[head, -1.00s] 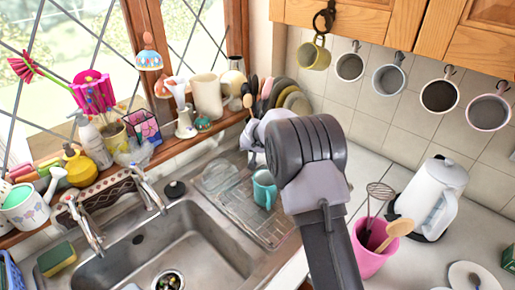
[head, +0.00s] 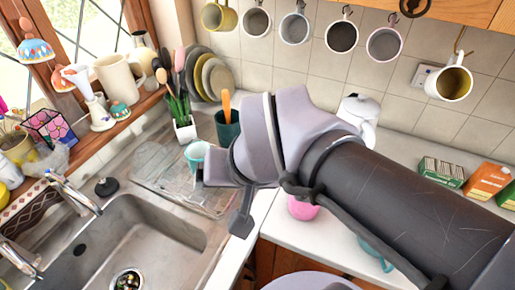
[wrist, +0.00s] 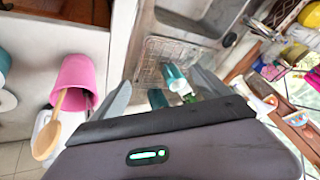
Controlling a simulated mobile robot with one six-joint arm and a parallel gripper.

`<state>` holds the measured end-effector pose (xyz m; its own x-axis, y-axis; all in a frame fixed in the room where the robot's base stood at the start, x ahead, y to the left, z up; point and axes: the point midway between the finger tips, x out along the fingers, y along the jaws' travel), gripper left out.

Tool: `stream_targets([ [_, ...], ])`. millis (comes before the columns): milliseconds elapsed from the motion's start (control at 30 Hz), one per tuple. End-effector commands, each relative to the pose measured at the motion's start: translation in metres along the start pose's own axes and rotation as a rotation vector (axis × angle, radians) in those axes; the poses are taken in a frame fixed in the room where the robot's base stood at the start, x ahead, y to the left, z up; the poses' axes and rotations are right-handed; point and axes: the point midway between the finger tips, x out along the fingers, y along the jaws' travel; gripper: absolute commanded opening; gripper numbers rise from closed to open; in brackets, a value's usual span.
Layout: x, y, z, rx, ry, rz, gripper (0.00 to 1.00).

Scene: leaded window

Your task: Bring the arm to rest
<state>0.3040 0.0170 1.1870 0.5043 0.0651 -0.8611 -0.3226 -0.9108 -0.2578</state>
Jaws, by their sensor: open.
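My gripper (head: 226,196) shows in the head view at the end of my raised grey arm, which crosses from the right edge to the middle. It hangs over the sink-side edge of the worktop, pointing towards the drainer. In the wrist view its two grey fingers (wrist: 160,93) are spread wide apart. Nothing is held between them. A teal mug (head: 196,157) on the drainer lies beyond the gripper, partly covered by it in the head view.
The metal sink (head: 130,235) is left of the gripper. A pink pot (head: 302,208) is partly hidden under my arm; its wooden spoon (wrist: 60,115) shows in the wrist view. A white kettle (head: 360,112) stands behind. Mugs hang along the tiled wall, including a yellow one (head: 217,16).

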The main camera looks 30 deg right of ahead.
Motion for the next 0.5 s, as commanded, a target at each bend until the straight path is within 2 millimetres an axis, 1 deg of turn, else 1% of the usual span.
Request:
stream_targets([
  [33,-0.007,0.001,0.024,0.005,-0.015,-0.035,0.87],
  [100,-0.011,0.000,0.046,0.006,-0.038,-0.071,0.87],
  [133,-0.011,-0.001,0.051,0.005,-0.042,-0.081,0.87],
  [200,-0.012,-0.001,0.057,0.005,-0.050,-0.090,0.87],
  [400,-0.011,-0.001,0.057,0.004,-0.049,-0.090,0.87],
  [467,-0.001,0.002,0.062,0.004,-0.049,-0.089,0.87],
  [500,0.008,0.005,0.066,0.004,-0.048,-0.089,0.87],
])
